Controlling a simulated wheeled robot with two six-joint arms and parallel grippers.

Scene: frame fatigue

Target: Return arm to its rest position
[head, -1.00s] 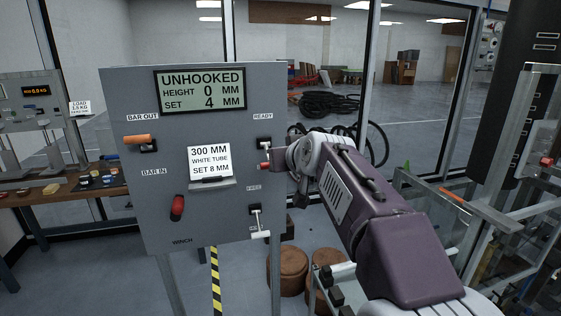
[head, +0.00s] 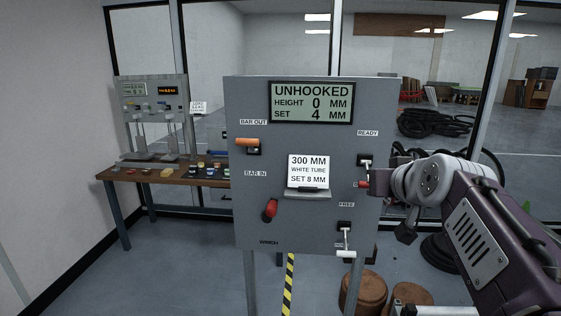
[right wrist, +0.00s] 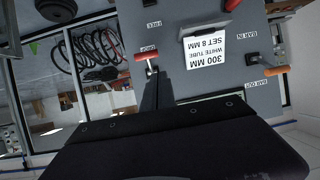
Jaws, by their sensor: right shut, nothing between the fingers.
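My right gripper (head: 373,183) is at the right side of the grey control panel (head: 240,215), beside a small red handle (head: 362,184). In the right wrist view, the narrow dark fingers (right wrist: 151,92) are shut and empty, pointing at the red T-shaped handle (right wrist: 146,56). I cannot tell whether they touch it. My purple and white right arm reaches in from the right edge. The panel display (head: 311,102) reads UNHOOKED, HEIGHT 0 MM, SET 4 MM. My left gripper is not in view.
The panel carries an orange handle (head: 234,143), a red winch handle (head: 271,208) and a white lever (head: 345,241). A card (head: 309,169) sits on it. A wooden bench (head: 150,176) stands at left. Brown round stools (head: 367,292) stand below the arm.

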